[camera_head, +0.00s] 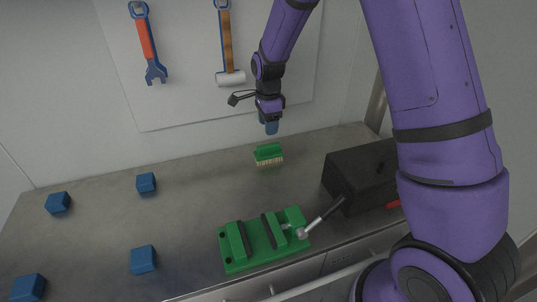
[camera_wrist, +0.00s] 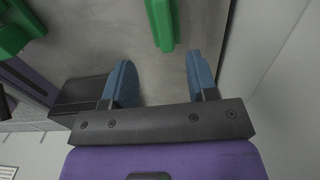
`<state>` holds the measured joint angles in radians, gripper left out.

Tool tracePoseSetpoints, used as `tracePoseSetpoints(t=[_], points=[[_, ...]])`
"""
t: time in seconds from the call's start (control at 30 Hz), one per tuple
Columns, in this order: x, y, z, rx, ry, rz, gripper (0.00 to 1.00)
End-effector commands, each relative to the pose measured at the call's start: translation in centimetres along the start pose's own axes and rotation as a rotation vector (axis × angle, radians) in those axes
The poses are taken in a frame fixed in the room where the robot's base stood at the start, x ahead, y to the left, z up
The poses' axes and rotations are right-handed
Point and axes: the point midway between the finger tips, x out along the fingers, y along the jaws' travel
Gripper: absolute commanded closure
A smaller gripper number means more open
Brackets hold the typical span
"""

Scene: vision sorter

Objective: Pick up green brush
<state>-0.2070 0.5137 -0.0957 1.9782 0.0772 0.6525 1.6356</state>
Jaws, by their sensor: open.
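The green brush (camera_head: 268,152) lies on the metal table with its pale bristles facing the front. My gripper (camera_head: 269,127) is above and just behind it, apart from it, with blue fingertips pointing down. In the wrist view my gripper (camera_wrist: 160,82) is open, with nothing between its two blue fingers. The brush's green body (camera_wrist: 162,22) shows at the top of that view, ahead of the fingertips and between their lines. Its bristles are hidden there.
A green vise (camera_head: 262,243) stands at the table's front, with a black box (camera_head: 360,175) to its right. Several blue blocks (camera_head: 146,183) lie on the left. A wrench (camera_head: 147,42) and a hammer (camera_head: 227,45) hang on the back board. The table around the brush is clear.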

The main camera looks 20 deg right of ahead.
Motion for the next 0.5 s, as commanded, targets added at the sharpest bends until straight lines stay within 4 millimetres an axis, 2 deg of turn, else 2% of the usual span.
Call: tracePoseSetpoints(t=[0.2, 0.5], points=[[3.3, 0.0, -0.1, 0.0, 0.001, 0.003, 0.47], [5.1, -0.1, -0.1, -0.002, 0.0, 0.002, 0.47]])
